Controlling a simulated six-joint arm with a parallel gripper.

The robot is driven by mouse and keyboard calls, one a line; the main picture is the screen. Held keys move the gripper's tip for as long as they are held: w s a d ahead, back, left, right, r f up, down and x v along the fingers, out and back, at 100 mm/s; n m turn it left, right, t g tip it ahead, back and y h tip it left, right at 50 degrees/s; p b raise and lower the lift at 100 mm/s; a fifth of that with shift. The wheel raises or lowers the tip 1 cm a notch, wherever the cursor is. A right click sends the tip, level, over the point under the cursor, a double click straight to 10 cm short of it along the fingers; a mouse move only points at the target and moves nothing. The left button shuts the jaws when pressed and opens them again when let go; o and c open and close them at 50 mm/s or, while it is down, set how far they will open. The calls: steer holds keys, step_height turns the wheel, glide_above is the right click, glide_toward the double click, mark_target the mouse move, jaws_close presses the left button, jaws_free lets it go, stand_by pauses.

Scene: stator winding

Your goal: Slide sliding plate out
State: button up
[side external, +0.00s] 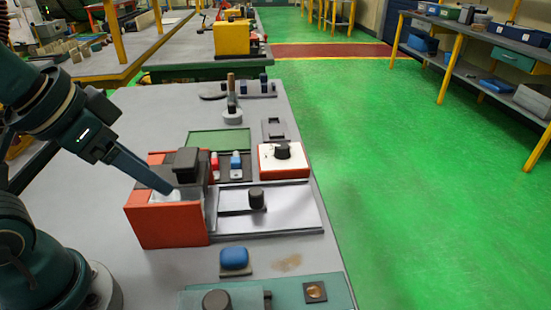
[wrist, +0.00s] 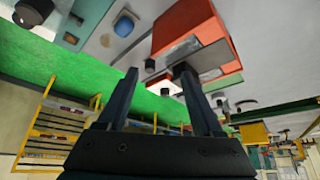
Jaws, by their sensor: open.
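The sliding plate (side external: 234,203) appears to be the silver strip with an upright black knob (side external: 257,196). It lies on a pale metal base (side external: 285,222) to the right of an open-topped orange-red box (side external: 168,224). My gripper (side external: 171,190) reaches down from the left, its tip over the box, left of the knob and apart from it. In the wrist view my gripper (wrist: 156,73) is open, with two dark fingers spread and nothing visible between them. The orange-red box (wrist: 187,25) shows behind the right finger. The plate is hard to make out there.
A white-topped red block with a black knob (side external: 283,160) stands behind the plate. A blue piece (side external: 234,258) and a teal plate (side external: 240,298) lie in front. The bench's right edge is close by.

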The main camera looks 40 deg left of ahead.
steer(key=shift+s+f, duration=0.35)
steer(key=shift+f, duration=0.2)
steer(key=shift+s+f, duration=0.3)
steer(key=shift+f, duration=0.25)
steer(key=w+r+n, duration=0.2)
steer(key=w+r, duration=0.3)
steer(key=n+g, duration=0.2)
steer(key=g, duration=0.2)
glide_above(256, 191)
step_height(256, 191, down, 7)
steer(key=shift+g, duration=0.9)
step_height(256, 191, down, 6)
steer(key=shift+f, duration=2.6)
